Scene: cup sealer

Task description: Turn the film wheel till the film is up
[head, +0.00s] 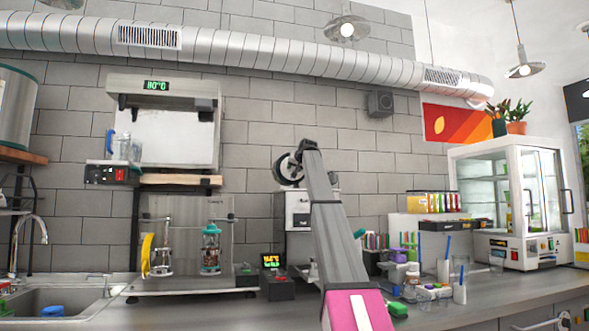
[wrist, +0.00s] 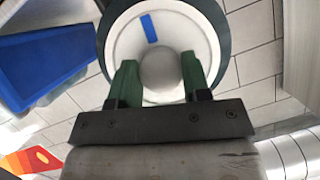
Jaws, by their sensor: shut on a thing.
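The film wheel (wrist: 118,45) fills the top of the wrist view. It is a white disc with a dark rim, a short blue mark (wrist: 151,28) above its middle and a round grey knob (wrist: 159,66) in front. The two green fingers of my gripper (wrist: 158,80) stand on either side of the knob, shut on it. In the head view the wheel (head: 287,170) shows small and dark beside my arm, above the cup sealer (head: 298,211). My arm hides part of the sealer, and I cannot make out the gripper or the film there.
A blue panel (wrist: 42,62) is at the upper left in the wrist view. The counter (head: 210,306) holds a small display box (head: 275,284) left of my arm and several bottles and cups to the right. A glass-fronted cabinet (head: 510,200) stands far right, a sink (head: 62,296) far left.

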